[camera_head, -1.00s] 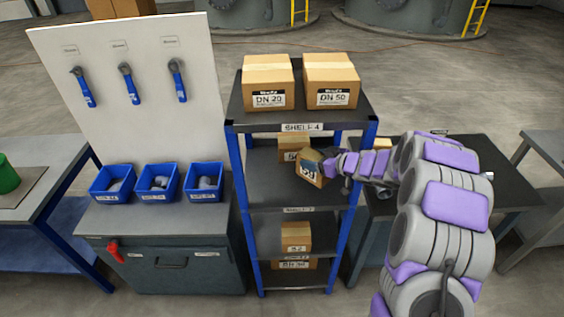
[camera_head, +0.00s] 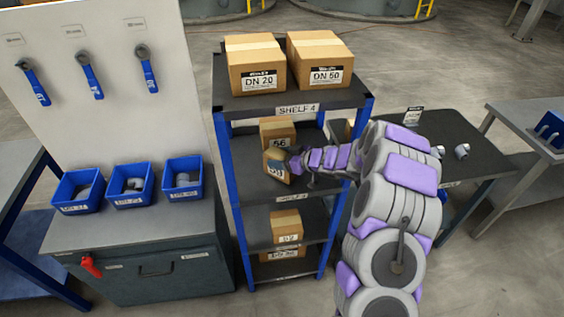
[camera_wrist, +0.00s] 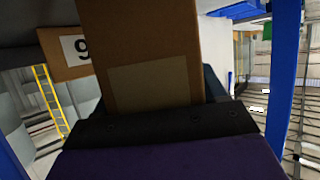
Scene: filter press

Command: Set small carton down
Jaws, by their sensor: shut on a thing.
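The small carton (camera_head: 276,165) is brown with a pale label. My gripper (camera_head: 290,160) is shut on it at the level of the shelf below the top one, and the carton looks tilted in the head view. In the wrist view the carton (camera_wrist: 148,60) fills the upper middle, held in the dark jaws (camera_wrist: 160,120). The shelf rack (camera_head: 228,175) has blue posts and dark boards. I cannot tell whether the carton touches the shelf board. The fingertips are mostly hidden by the carton and the arm.
Another carton (camera_head: 277,131) stands behind the held one on the same shelf; it also shows in the wrist view (camera_wrist: 66,52). Two large cartons, DN 20 (camera_head: 256,66) and DN 50 (camera_head: 318,60), sit on top. Blue posts (camera_head: 350,145) flank the shelf opening.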

